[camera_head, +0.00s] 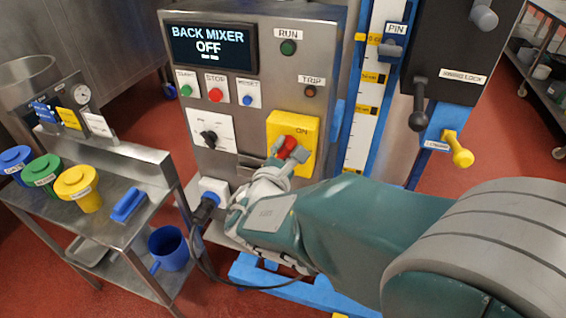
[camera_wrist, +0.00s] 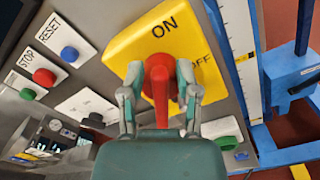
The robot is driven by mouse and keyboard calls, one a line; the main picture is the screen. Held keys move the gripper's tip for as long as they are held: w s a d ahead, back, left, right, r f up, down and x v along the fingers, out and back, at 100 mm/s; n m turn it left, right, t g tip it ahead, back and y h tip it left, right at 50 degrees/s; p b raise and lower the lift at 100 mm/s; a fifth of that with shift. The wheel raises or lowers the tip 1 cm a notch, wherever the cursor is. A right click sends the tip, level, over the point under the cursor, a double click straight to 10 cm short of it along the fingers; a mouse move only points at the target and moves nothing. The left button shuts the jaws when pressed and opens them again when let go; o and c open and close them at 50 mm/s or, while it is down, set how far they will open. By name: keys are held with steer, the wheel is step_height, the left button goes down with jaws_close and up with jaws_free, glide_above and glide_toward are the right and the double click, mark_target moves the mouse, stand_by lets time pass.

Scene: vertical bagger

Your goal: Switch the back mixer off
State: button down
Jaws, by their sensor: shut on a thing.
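The back mixer's panel display (camera_head: 209,46) reads "BACK MIXER OFF". Below it on the right is a yellow switch plate (camera_head: 308,124) with a red rotary handle (camera_head: 287,145). In the wrist view the yellow plate (camera_wrist: 125,45) carries "ON" at the top and "OFF" on the right, partly hidden. The red handle (camera_wrist: 161,90) stands about upright in that view; which label it points to is hard to tell. My gripper (camera_head: 289,151) is shut on the red handle, with one finger on each side in the wrist view (camera_wrist: 160,84).
Start, red stop (camera_head: 215,95) and blue reset buttons sit left of the switch, with a black selector (camera_head: 209,138) below. A blue frame with a black lever (camera_head: 418,115) and yellow knob (camera_head: 459,152) stands right. A steel cart (camera_head: 100,228) with coloured cups stands left.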

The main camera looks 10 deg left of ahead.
steer(key=m, duration=0.3)
steer(key=f+m, duration=0.1)
steer(key=m, duration=0.1)
steer(key=shift+s+d+f, duration=0.1)
steer(key=shift+d, duration=0.2)
steer(key=shift+d+f+m, duration=0.1)
steer(key=shift+f+m, duration=0.05)
steer(key=shift+m, duration=0.95)
steer(key=shift+d+f+m, duration=0.1)
steer(key=shift+f+m, duration=0.05)
steer(key=shift+m, duration=0.95)
steer(key=shift+c, duration=1.3)
jaws_free()
steer(key=shift+a, duration=0.1)
steer(key=shift+a+r, duration=0.1)
steer(key=shift+a, duration=0.1)
